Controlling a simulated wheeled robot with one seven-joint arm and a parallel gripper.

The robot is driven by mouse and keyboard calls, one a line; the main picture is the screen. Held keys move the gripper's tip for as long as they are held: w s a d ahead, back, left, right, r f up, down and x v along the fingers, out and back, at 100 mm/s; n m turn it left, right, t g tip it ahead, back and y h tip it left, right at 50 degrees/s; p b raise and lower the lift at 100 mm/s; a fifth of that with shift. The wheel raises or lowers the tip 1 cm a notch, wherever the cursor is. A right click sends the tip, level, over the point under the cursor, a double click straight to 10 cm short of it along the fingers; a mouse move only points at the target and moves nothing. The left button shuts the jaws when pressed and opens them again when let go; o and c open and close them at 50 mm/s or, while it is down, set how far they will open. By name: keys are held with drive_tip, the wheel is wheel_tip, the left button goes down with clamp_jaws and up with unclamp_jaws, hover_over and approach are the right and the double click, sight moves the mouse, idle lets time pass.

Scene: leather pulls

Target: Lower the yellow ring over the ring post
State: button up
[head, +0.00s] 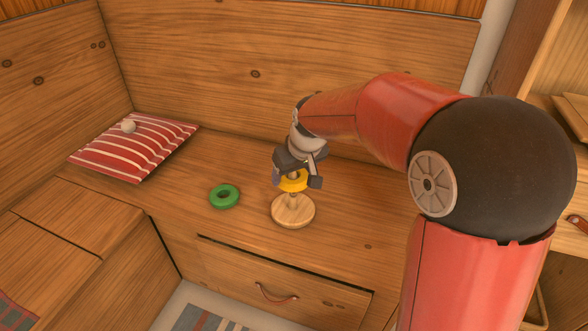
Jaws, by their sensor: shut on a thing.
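My gripper (296,182) is shut on the yellow ring (292,185). The ring is at the upper part of the ring post (292,202), above its round wooden base (294,214). A pale tip shows in the ring's opening, but I cannot tell for sure how far the post passes through. The lower post shows between ring and base, so the ring is apart from the base. The base stands on the wooden bench.
A green ring (224,196) lies flat on the bench left of the base. A drawer with a leather pull (277,295) is below the bench's front edge. The wooden backrest (290,75) rises behind.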

sight(298, 181)
drive_tip(key=shift+f+b, duration=1.55)
drive_tip(key=shift+f, duration=0.85)
drive_tip(key=shift+f+b, duration=0.7)
drive_tip(key=shift+f, duration=0.15)
drive_tip(key=o, duration=1)
drive_tip(key=shift+r, duration=0.1)
drive_tip(key=shift+o, duration=0.2)
drive_tip(key=shift+r, duration=0.1)
drive_tip(key=p+v, duration=0.1)
drive_tip(key=v, duration=0.6)
drive_tip(key=shift+s+d+r, duration=0.1)
drive_tip(key=shift+s+r, duration=0.05)
drive_tip(key=shift+r, duration=0.15)
